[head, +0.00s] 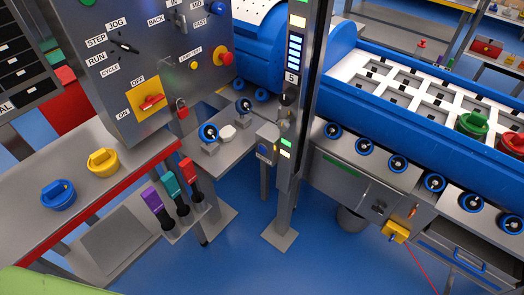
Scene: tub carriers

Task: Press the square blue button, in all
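I cannot clearly make out a square blue button. A small grey box (266,143) on the post's left side has a small blue part (264,151) on its face; its exact shape is too small to tell. On the grey post (297,115), a column of light-blue lit segments (294,50) sits above a label that looks like "5". The grey control panel (140,60) at upper left has blue knobs or buttons (212,7) at its top edge, partly cut off. Neither of my grippers is in view.
A red-edged bench (130,150) with yellow (102,162) and blue (58,195) knobbed pieces is at left. Purple, teal and red levers (189,172) stand beside it. A blue conveyor (430,120) with a white gridded top runs right. Blue floor (330,260) is open at front.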

